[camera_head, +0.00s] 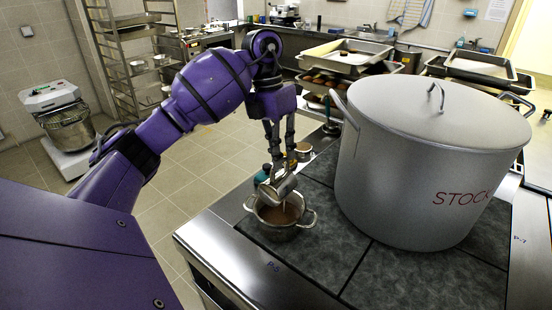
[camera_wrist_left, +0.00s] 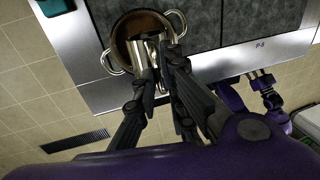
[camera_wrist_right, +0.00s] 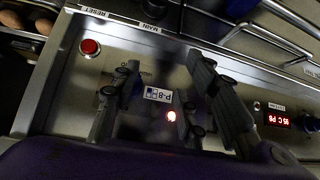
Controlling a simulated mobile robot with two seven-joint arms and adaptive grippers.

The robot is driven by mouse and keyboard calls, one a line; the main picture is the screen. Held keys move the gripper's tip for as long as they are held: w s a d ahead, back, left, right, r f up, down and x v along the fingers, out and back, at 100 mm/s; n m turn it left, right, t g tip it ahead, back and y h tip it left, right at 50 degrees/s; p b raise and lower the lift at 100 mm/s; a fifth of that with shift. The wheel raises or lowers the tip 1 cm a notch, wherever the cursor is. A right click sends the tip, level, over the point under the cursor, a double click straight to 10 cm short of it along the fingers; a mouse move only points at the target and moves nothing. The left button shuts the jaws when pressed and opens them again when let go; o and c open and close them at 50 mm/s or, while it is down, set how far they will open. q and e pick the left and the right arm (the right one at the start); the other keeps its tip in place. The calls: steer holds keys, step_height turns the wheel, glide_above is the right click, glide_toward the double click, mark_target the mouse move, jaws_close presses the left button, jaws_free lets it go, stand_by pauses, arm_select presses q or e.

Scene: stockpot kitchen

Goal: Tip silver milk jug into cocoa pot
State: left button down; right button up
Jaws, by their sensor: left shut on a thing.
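The silver milk jug (camera_head: 275,192) is tilted over the small steel cocoa pot (camera_head: 279,234), which holds brown liquid. A pale streak shows below the jug's rim, perhaps milk; I cannot tell for sure. My left gripper (camera_head: 284,160) is shut on the jug from above. In the left wrist view the jug (camera_wrist_left: 142,54) lies between the fingers (camera_wrist_left: 160,70) and over the two-handled pot (camera_wrist_left: 119,31), covering part of its opening. My right gripper (camera_wrist_right: 165,80) is open and empty above a control panel in the right wrist view; it is outside the head view.
A large lidded stockpot (camera_head: 430,165) stands close to the right of the cocoa pot. A teal item (camera_head: 261,177) and a small metal container (camera_head: 303,151) are just behind. The cooktop's front edge is near. The control panel (camera_wrist_right: 75,95) has a red button (camera_wrist_right: 90,47).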

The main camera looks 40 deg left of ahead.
arm_select(q)
steer(key=shift+w+r+g, duration=0.2)
steer(key=shift+w+g, duration=0.1)
steer(key=shift+w, duration=0.15)
steer(key=shift+w+r+g, duration=0.15)
steer(key=shift+w+g, duration=0.15)
steer(key=shift+w, duration=0.15)
steer(key=shift+w+d+g, duration=0.1)
steer(key=shift+w+g, duration=0.5)
steer(key=w+g, duration=0.2)
steer(key=w, duration=0.1)
steer(key=shift+w+f+n+g, duration=0.25)
steer(key=shift+f+n+g, duration=0.05)
steer(key=shift+f+g, duration=0.1)
arm_select(e)
steer(key=shift+w, duration=0.35)
steer(key=shift+s+f, duration=0.1)
